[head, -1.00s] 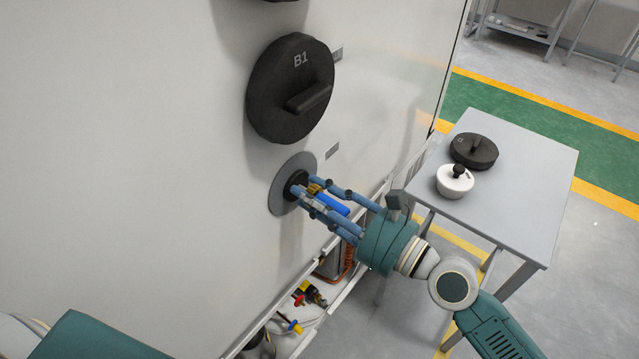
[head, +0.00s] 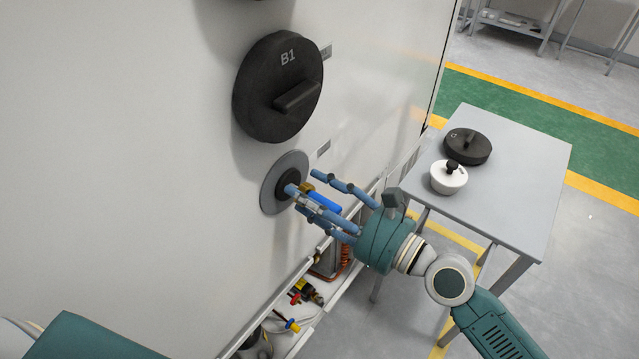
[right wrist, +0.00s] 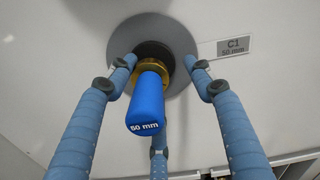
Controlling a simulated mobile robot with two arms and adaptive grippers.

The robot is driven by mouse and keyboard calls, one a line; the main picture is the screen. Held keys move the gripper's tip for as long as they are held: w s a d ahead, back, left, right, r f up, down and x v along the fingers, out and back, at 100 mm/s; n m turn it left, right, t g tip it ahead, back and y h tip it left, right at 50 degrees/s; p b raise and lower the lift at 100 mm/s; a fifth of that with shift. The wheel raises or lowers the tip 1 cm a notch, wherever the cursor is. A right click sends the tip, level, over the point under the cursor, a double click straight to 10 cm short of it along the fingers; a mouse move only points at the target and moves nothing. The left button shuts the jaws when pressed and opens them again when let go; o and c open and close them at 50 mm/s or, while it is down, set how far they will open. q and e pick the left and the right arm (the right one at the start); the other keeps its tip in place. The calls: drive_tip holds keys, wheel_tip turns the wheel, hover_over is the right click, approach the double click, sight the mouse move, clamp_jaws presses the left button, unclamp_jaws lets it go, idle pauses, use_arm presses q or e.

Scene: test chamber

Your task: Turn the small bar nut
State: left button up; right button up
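A small brass nut (right wrist: 148,67) sits against the black centre (right wrist: 153,50) of the round grey wall plate (right wrist: 185,40). A blue bar (right wrist: 148,100) marked in mm sticks out from it toward my right wrist camera. In the head view the blue bar (head: 325,203) shows between the fingers of my right gripper (head: 303,184). The three blue fingers are spread around the nut and bar, with gaps at both sides in the right wrist view. The lower finger is partly hidden behind the bar. My left gripper is out of view; part of my left arm shows at lower left.
A large black B1 knob (head: 278,87) sticks out of the white wall above the plate. A C1 label (right wrist: 233,46) is beside the plate. A grey table (head: 515,200) at right holds a black cap (head: 468,147) and a white cap (head: 448,178). Pipes and valves lie below.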

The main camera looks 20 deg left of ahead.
drive_tip(key=v, duration=1.2)
drive_tip(key=shift+w+d, duration=0.15)
drive_tip(key=shift+w, duration=0.1)
drive_tip(key=shift+f, duration=0.1)
